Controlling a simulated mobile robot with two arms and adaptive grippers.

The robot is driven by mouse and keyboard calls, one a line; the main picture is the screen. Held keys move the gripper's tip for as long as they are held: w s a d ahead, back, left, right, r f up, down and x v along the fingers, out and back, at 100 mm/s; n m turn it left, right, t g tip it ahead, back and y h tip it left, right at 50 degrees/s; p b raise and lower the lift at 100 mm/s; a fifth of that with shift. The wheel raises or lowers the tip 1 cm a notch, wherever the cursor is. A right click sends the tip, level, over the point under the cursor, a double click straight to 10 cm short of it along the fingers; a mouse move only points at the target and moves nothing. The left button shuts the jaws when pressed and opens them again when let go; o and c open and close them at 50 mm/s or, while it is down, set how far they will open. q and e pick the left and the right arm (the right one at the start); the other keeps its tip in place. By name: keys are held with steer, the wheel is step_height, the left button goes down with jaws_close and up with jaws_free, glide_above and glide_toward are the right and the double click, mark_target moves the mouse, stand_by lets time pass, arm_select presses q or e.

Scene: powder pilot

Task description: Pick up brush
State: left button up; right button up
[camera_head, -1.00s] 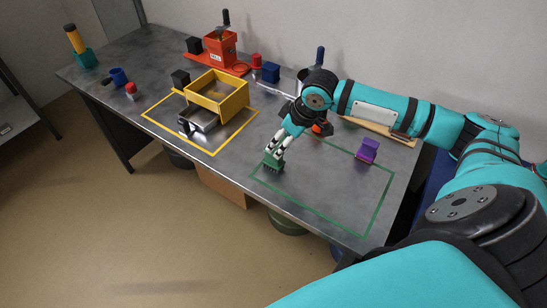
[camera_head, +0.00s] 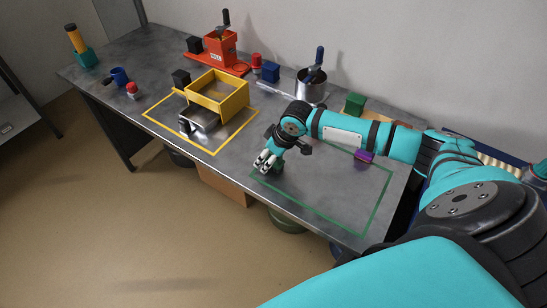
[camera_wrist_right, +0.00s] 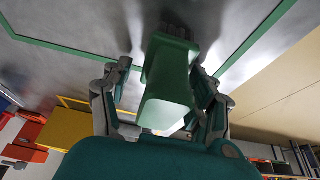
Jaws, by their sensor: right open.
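A green tapered block with a pale patch near its close end (camera_wrist_right: 168,95) stands between the fingers in the right wrist view. It may be the brush, but I cannot tell for sure. In the head view only a sliver of green shows at the fingers. My right gripper (camera_head: 267,162) is low over the left corner of the green outline on the table. In the wrist view its fingers (camera_wrist_right: 165,100) are open on both sides of the green block, with no clear grip. My left gripper is not in view.
A purple block (camera_head: 364,156) lies partly behind my right arm. A yellow sieve box (camera_head: 217,92), a red grinder (camera_head: 221,47), a metal pot (camera_head: 311,90) with a blue-handled tool (camera_head: 319,56) and a green block (camera_head: 355,103) stand farther back. The green-outlined area is mostly clear.

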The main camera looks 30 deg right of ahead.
jaws_close()
steer(key=shift+r, duration=0.1)
steer(key=shift+r, duration=0.45)
step_height(320, 180, up, 2)
steer(key=shift+r+b, duration=0.15)
steer(key=shift+b, duration=0.2)
steer(key=s, duration=0.5)
steer(key=s+a+r+b, duration=0.1)
steer(key=s, duration=0.3)
steer(key=s+a+b, duration=0.1)
steer(key=s, duration=0.4)
steer(key=shift+s+r, duration=0.2)
steer(key=shift+s, duration=0.15)
steer(key=shift+s+r, duration=0.15)
steer(key=shift+s, duration=0.45)
